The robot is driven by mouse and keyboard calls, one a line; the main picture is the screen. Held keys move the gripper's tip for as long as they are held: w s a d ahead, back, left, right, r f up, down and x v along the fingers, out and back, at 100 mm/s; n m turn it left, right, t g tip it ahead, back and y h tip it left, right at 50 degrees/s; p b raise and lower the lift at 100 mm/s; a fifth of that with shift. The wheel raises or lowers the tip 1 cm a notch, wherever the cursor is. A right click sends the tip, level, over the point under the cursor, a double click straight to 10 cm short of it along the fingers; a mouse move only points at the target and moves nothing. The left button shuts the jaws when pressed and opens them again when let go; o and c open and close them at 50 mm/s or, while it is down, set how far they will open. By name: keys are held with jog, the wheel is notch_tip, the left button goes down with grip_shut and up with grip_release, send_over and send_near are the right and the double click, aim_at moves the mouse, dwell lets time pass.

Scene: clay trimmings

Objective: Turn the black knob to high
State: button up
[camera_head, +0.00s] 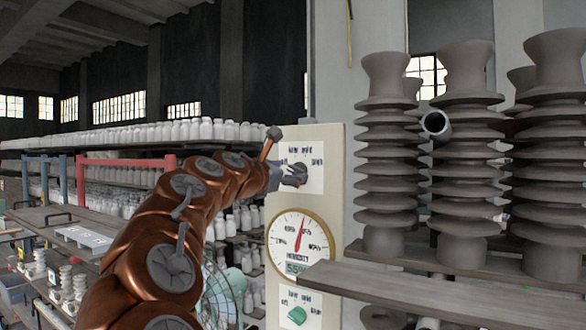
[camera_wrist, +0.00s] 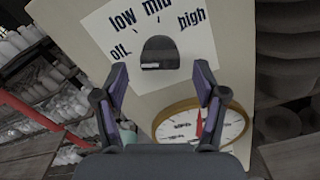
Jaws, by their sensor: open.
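The black knob (camera_wrist: 160,54) sits on a white dial plate (camera_wrist: 105,45) marked off, low, mid and high. Its flat edge with a small light mark faces down in the wrist view; which setting it points to I cannot tell. My gripper (camera_wrist: 160,72) is open, with one finger on each side of the knob's lower edge and a visible gap on both sides. In the head view, the knob (camera_head: 298,172) shows at the tip of my gripper, partly covered by it.
The plate is on a cream panel (camera_head: 335,215). Below it are a round humidity gauge (camera_head: 315,240) and a green knob (camera_head: 297,315). Ribbed grey clay columns (camera_head: 388,150) stand close on the right, behind a plank (camera_head: 440,292). Shelves of white bottles (camera_head: 130,138) fill the left.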

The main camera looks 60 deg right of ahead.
jog(key=shift+w+d, duration=0.1)
jog(key=shift+d, duration=1.1)
